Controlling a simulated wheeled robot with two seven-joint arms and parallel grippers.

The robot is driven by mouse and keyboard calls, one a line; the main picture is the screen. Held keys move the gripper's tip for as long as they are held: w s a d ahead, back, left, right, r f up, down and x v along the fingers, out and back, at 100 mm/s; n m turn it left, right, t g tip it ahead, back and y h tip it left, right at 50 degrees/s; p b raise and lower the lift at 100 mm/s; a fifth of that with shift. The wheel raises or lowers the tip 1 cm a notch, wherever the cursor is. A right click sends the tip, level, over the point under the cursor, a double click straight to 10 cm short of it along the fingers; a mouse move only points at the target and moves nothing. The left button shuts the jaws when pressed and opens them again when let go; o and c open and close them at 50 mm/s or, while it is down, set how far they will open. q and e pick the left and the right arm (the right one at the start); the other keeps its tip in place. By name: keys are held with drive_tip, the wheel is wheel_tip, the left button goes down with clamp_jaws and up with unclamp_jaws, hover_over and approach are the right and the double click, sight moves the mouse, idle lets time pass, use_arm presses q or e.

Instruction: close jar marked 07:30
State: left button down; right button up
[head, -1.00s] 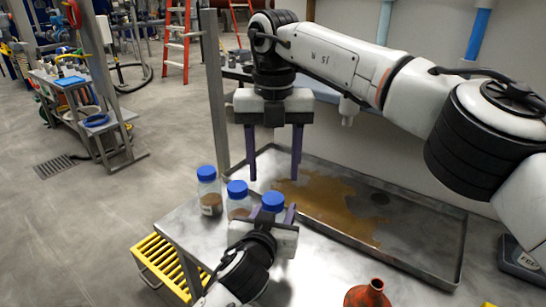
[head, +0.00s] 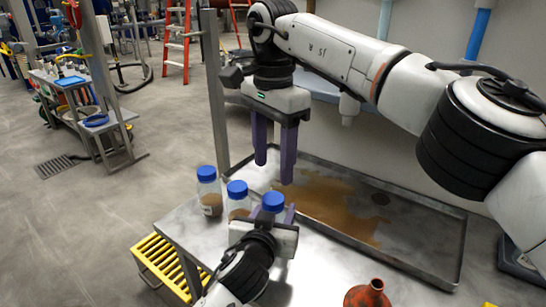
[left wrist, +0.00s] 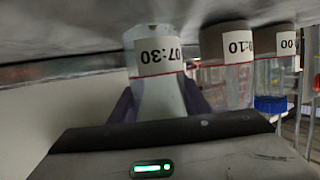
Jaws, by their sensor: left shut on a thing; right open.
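The jar marked 07:30 shows upside down in the left wrist view (left wrist: 160,75), its label facing the camera. It stands between the fingers of my left gripper (left wrist: 160,103). In the head view, my left gripper (head: 272,214) is shut around the rightmost jar, whose blue cap (head: 273,201) shows on top. Whether that cap is fully tightened cannot be told. My right gripper (head: 274,170) is open and empty, fingers pointing down, above and slightly behind this jar. The jar's lower part is hidden by my left gripper in the head view.
Two more blue-capped jars, a middle one (head: 237,192) and a left one (head: 208,190), stand close by on the metal table (head: 185,225). A shallow metal tray (head: 430,270) with a brown spill lies behind. A red funnel-shaped thing (head: 368,295) stands front right. A yellow grated step (head: 160,262) is at left.

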sight(273, 198)
drive_tip(key=n, duration=0.7)
drive_tip(key=shift+r+n, duration=0.2)
drive_tip(key=shift+n, duration=0.2)
drive_tip(key=shift+f, duration=4.05)
